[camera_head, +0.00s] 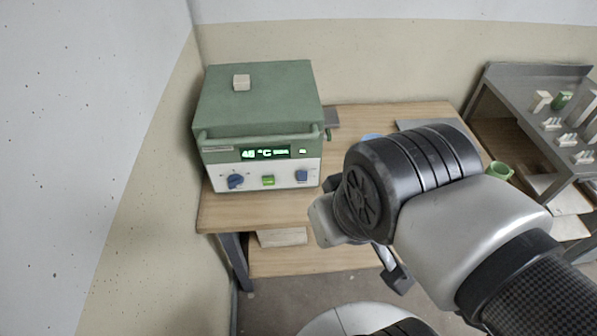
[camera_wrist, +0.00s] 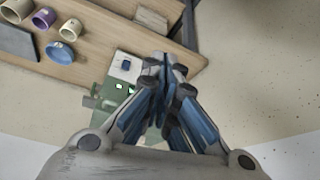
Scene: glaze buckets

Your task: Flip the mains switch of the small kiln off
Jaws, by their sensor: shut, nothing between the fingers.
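The small kiln (camera_head: 255,100) is a green box with a closed lid, standing at the left end of the wooden table. I cannot read which switch is the mains. My gripper (camera_wrist: 168,72) is shut and empty in the wrist view, in front of the kiln. Its fingers hide part of the panel; the blue switch (camera_wrist: 126,65) shows left of them.
A wall stands close left of the kiln. Right of it on the table (camera_head: 221,216) are a blue bowl (camera_wrist: 60,52), a purple cup (camera_wrist: 43,18), pale cups (camera_wrist: 70,28) and a dark slab (camera_wrist: 17,42). A grey rack (camera_head: 525,85) stands at the far right.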

